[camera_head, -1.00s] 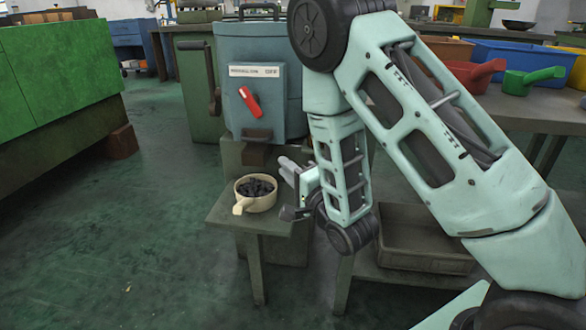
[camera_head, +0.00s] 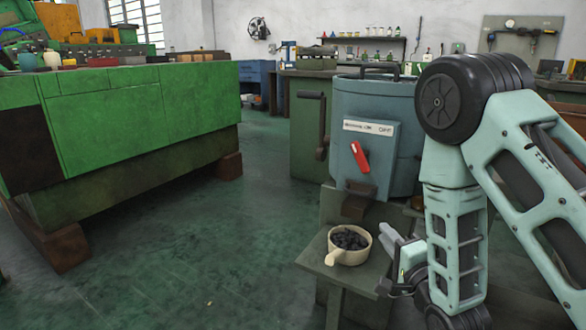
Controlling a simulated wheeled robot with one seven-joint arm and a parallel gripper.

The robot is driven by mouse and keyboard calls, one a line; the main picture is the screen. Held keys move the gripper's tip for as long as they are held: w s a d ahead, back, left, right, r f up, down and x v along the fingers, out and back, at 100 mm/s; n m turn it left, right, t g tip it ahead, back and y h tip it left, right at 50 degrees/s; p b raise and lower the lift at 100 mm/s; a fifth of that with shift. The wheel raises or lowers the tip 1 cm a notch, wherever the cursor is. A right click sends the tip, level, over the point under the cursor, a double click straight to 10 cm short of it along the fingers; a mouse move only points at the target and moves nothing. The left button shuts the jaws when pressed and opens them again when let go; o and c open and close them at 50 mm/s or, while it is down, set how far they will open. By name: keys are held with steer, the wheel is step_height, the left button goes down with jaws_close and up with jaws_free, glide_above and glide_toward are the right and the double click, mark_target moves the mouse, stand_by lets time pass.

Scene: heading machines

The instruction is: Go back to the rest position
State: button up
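My gripper (camera_head: 388,262) hangs at the lower right, at the end of my folded pale green arm. It is just right of a cream scoop (camera_head: 348,246) with a handle, filled with dark pieces. The scoop stands on a small green stand (camera_head: 313,257). The fingers look apart with nothing seen between them. Part of the gripper is hidden behind my arm.
A blue-grey drum machine (camera_head: 372,110) with a red lever (camera_head: 360,156) stands behind the scoop. A long green machine (camera_head: 150,115) fills the left. Open green floor (camera_head: 190,255) lies between them. A workbench (camera_head: 300,85) stands at the back.

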steer(key=s+a+n+g+y, duration=0.1)
steer(key=s+a+n+g, duration=0.6)
steer(key=a+n+g, duration=0.4)
steer(key=s+r+n+g+h, duration=0.25)
steer(key=s+n+g, duration=0.2)
steer(key=s, duration=0.65)
steer(key=s+r+n+g+h, duration=0.1)
steer(key=s+r+n+g, duration=0.2)
steer(key=s+n, duration=0.55)
step_height(320, 180, up, 38)
steer(key=s+m+p, duration=0.2)
steer(key=p, duration=3.6)
steer(key=shift+s+a+f, duration=0.15)
steer(key=shift+s+f, duration=0.05)
